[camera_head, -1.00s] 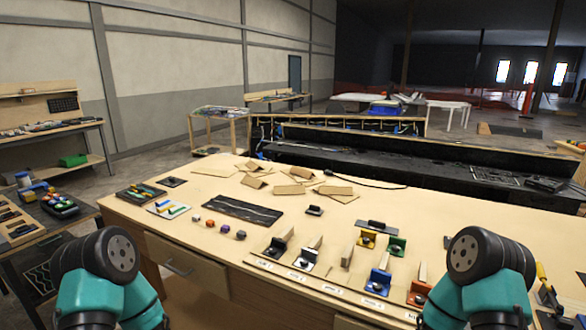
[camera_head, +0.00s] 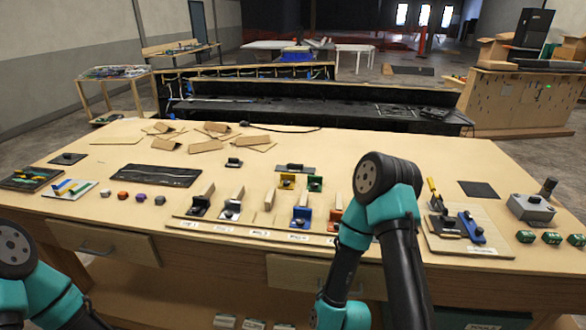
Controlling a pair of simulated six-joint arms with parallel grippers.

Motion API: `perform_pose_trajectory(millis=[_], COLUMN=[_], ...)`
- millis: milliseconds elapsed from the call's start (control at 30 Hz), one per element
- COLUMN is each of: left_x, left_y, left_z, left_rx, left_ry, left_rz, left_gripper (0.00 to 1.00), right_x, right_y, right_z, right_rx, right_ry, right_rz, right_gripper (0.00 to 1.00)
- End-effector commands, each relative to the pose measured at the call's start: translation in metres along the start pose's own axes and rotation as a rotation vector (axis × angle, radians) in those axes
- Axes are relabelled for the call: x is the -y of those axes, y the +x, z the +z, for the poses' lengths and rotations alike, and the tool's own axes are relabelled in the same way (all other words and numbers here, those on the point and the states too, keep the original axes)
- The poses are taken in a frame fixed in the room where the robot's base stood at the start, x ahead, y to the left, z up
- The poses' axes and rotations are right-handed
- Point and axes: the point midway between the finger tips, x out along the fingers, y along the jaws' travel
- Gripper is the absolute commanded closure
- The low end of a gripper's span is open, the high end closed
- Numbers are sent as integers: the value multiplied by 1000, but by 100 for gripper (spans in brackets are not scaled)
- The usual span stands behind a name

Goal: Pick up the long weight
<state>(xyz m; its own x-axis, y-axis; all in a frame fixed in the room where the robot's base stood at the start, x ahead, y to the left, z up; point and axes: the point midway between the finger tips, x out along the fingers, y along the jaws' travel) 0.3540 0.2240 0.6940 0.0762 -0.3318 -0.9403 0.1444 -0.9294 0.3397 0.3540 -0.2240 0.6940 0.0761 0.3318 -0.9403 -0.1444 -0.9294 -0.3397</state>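I cannot tell for certain which piece is the long weight. My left arm shows at the lower left corner and my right arm rises in front of the table at the right of centre. Neither gripper shows.
The wooden table (camera_head: 90,215) holds a row of brackets with wooden blocks, a black mat (camera_head: 155,176), small cubes (camera_head: 123,195) and folded cardboard (camera_head: 205,146). At the right are a tool board (camera_head: 470,243), a grey box (camera_head: 531,208) and green blocks (camera_head: 551,238).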

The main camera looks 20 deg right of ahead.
Motion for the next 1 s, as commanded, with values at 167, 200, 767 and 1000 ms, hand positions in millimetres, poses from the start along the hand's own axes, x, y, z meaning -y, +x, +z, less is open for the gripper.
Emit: perform_pose_trajectory(millis=[167,200,767,1000], left_x=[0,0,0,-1], left_y=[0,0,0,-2], left_z=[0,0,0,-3], left_rx=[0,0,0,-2], left_ry=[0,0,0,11], left_rz=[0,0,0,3], left_gripper=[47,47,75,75], right_x=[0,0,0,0], right_y=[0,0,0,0], right_z=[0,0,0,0], right_rx=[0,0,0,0], right_ry=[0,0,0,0], right_rz=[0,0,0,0], right_gripper=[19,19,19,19])
